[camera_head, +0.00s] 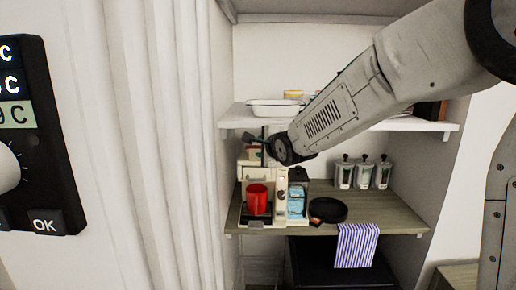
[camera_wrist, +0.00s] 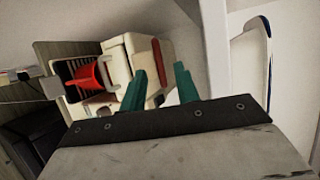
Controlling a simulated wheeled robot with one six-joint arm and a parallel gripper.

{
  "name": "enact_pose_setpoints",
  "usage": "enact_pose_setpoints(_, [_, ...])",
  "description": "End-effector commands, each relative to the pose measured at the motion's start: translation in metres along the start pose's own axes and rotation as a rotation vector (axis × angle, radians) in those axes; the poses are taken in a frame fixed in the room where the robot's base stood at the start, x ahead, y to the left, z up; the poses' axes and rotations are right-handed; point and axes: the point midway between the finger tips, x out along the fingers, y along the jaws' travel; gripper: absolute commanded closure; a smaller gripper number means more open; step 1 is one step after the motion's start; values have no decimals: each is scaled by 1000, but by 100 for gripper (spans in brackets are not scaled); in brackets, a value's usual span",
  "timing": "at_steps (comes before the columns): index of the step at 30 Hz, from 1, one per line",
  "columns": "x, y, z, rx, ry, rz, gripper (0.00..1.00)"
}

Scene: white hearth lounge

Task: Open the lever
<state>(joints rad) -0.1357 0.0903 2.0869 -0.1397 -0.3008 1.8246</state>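A cream coffee machine (camera_head: 248,174) stands on the wooden counter, with a red cup (camera_head: 257,199) on its drip tray. The machine (camera_wrist: 118,62) and the cup (camera_wrist: 86,77) also show, tilted, in the wrist view. My gripper (camera_head: 252,138) is above the machine's top, partly hidden behind my arm. In the wrist view its two green fingers (camera_wrist: 159,68) are spread apart with nothing between them, in front of the machine's side. A red-brown strip (camera_wrist: 156,54) on the machine shows near the fingertips. I cannot clearly make out a lever.
A shelf (camera_head: 235,117) with a white dish (camera_head: 274,109) is close to my gripper. A blue-and-white pack (camera_head: 296,202) and a black pan (camera_head: 328,211) stand right of the machine. Several bottles (camera_head: 364,175) stand further back. A striped towel (camera_head: 356,246) hangs over the counter's front.

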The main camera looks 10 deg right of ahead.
Motion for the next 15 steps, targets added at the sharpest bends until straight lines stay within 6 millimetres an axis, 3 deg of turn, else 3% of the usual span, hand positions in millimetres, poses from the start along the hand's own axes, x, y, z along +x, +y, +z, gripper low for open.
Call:
enact_pose_setpoints(6, [-37,-1,1,-2,-1,-2,69])
enact_pose_setpoints(15, [-52,0,1,-1,-1,1,69])
